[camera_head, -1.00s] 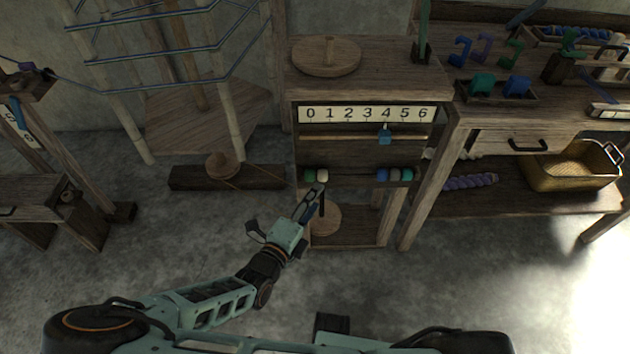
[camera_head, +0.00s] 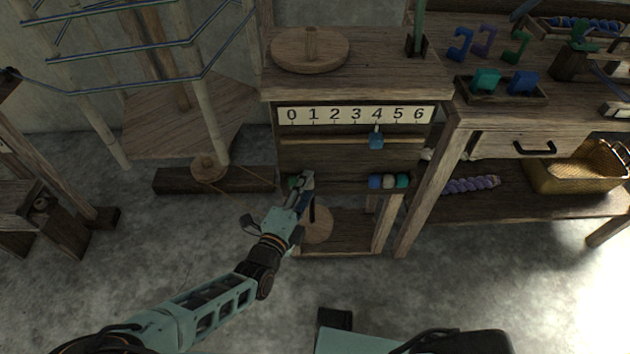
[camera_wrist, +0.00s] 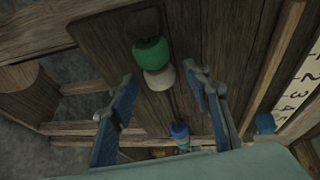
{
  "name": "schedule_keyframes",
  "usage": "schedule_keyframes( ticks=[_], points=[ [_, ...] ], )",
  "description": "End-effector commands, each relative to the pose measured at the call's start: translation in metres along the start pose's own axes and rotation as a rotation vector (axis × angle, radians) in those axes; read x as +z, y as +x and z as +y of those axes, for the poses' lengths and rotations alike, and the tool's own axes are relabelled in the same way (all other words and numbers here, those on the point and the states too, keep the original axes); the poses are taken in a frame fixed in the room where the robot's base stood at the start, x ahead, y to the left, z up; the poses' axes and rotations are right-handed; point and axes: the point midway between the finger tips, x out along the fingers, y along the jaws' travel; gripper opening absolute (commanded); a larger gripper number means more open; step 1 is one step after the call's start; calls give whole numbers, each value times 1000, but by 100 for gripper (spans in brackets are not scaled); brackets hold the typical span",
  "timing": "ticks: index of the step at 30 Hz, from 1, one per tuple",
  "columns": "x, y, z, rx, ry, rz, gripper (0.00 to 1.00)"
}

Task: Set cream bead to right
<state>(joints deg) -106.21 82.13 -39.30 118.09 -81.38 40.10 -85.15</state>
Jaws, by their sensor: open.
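In the wrist view a cream bead (camera_wrist: 160,78) sits against a green bead (camera_wrist: 151,53) at the left end of the bead row. My gripper (camera_wrist: 158,88) is open, with one finger on each side of the cream bead and a gap to it. In the head view my gripper (camera_head: 305,182) is in front of the left bead group and mostly hides it; part of the green bead (camera_head: 293,181) shows. At the right end sit a blue bead (camera_head: 375,181), a pale bead (camera_head: 388,182) and a teal bead (camera_head: 402,181).
A 0-to-6 number scale (camera_head: 355,115) is above the row, with a blue slider (camera_head: 376,141) near 4. The wooden cabinet top (camera_head: 385,70) holds a round wooden disc (camera_head: 310,50). The row between the bead groups looks clear.

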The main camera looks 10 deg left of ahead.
Motion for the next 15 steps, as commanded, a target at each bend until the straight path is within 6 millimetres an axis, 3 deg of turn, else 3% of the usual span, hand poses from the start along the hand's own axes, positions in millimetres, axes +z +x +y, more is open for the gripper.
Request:
schedule_keyframes(
  ticks=[14, 15],
  points=[
    [3, 1, 1, 1, 0, -5, 45],
    [3, 1, 1, 1, 0, -5, 41]
  ],
)
